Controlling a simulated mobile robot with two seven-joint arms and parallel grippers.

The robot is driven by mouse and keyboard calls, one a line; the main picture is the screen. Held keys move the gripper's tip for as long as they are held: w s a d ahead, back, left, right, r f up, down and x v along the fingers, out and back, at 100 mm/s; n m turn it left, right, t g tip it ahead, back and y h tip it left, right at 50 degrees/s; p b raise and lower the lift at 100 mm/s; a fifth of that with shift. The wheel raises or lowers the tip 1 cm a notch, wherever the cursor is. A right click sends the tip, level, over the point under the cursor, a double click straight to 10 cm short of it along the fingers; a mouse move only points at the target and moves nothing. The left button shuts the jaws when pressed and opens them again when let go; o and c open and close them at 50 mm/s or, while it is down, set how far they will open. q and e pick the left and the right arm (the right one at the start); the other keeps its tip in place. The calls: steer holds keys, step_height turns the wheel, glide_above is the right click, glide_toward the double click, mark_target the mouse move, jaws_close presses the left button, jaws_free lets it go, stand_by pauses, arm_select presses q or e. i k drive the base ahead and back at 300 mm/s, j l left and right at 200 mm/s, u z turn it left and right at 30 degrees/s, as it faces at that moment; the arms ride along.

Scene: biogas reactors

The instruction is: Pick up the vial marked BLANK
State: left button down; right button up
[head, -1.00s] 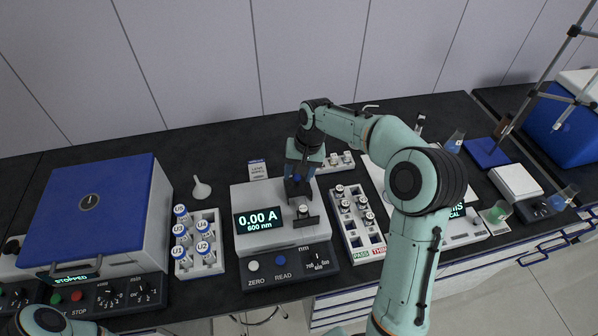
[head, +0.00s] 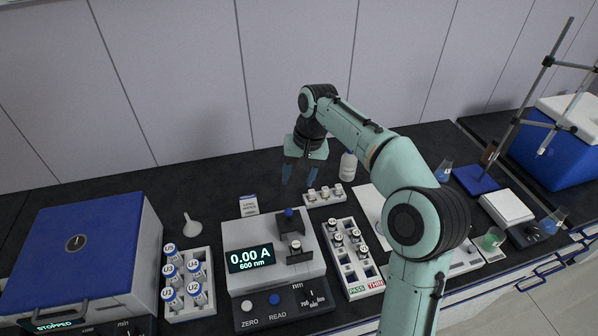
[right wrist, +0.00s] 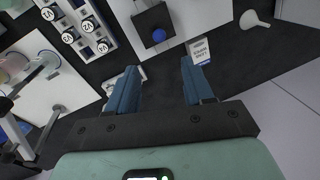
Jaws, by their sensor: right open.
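No label reading BLANK is legible to me. A small white rack (head: 318,201) at the back centre holds several white-capped vials (head: 325,192), their labels too small to read. Another light-capped piece (head: 295,245) stands in the dark holder on the spectrophotometer (head: 262,287); I cannot tell whether it is a vial. My right gripper (head: 299,181) is open and empty, fingers pointing down, just behind and left of the small rack. In the right wrist view its open fingers (right wrist: 158,70) have dark bench between them, and the left finger partly hides a white object.
A U-marked vial rack (head: 190,313) and a blue-lidded machine (head: 85,240) stand left. A PASS/THIN rack (head: 352,262) stands right of the spectrophotometer. A white bottle (head: 348,167) stands right of my gripper.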

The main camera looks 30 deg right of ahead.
mark_target(297, 245)
steer(key=k, duration=1)
